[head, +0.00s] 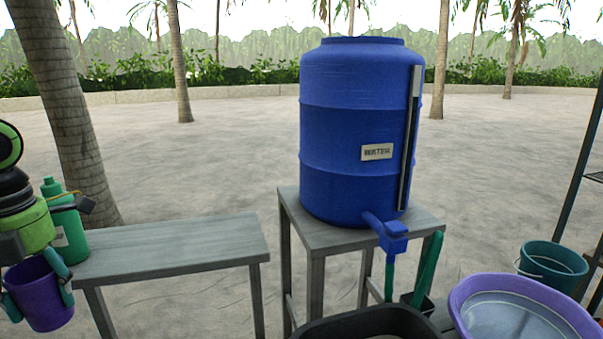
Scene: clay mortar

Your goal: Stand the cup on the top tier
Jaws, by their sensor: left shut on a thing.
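My left gripper (40,296) is at the far left edge. Its teal fingers are shut on a purple cup (42,300), one on each side, and the cup is roughly upright, in front of the left end of the grey bench. A dark metal rack (574,150) with tiers stands at the far right edge, cut off by the picture. One of its upper shelves (595,177) shows only in part, so I cannot tell if it is the top tier. My right gripper is not in view.
A green bottle (54,190) stands on the grey bench (180,247), close behind my left gripper. A blue water barrel (345,130) stands on a grey stand (290,215). A black tub (350,318), purple basin (465,300) and teal bucket (560,260) are at lower right.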

